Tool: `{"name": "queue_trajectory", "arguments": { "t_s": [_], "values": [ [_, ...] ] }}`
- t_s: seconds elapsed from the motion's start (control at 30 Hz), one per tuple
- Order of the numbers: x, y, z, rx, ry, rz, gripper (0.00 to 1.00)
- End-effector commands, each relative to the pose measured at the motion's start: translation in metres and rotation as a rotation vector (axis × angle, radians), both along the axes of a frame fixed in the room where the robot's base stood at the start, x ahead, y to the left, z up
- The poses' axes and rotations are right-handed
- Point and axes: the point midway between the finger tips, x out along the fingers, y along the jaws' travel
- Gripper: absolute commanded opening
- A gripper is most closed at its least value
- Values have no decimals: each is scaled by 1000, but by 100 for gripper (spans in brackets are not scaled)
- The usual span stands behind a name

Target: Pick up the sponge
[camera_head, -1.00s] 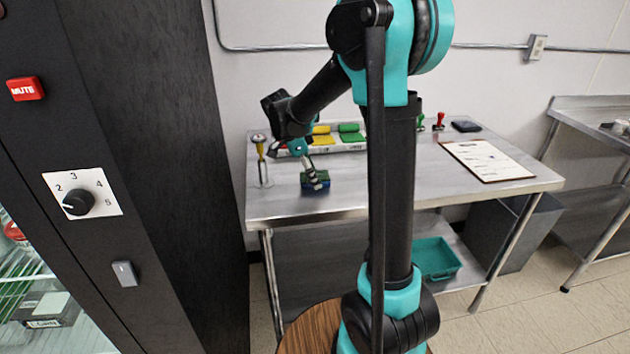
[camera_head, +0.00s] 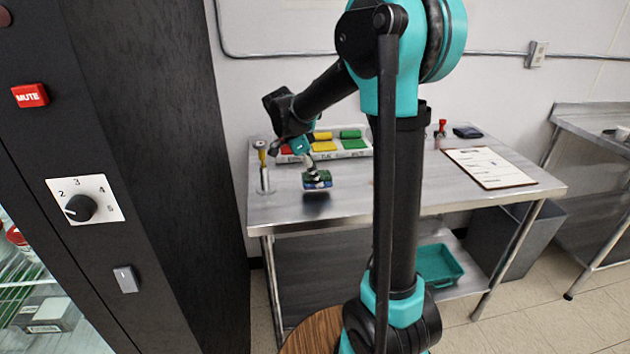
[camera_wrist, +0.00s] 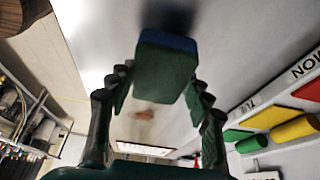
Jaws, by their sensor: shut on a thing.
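The sponge (camera_head: 317,181) is a small block with a green layer and a blue layer. My gripper (camera_head: 312,174) is shut on it and holds it above the steel table (camera_head: 350,203), with a dark shadow on the tabletop below. In the wrist view the sponge (camera_wrist: 166,68) sits between the two fingers of my gripper (camera_wrist: 160,85), its green side facing the camera and its blue layer at the far edge.
A tray with coloured blocks (camera_head: 352,144) lies behind the sponge. A yellow-handled tool (camera_head: 262,160) stands upright at the left. A clipboard (camera_head: 488,167) lies on the right of the table, with a red stamp (camera_head: 441,127) behind. A teal bin (camera_head: 437,263) sits on the lower shelf.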

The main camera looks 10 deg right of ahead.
Motion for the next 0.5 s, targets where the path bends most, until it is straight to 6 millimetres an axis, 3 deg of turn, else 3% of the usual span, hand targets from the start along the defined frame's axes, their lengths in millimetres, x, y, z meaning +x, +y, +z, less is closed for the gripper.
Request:
{"name": "queue_trajectory", "arguments": {
  "t_s": [0.5],
  "values": [
    [0,0,132,0,0,0,41]
  ]
}}
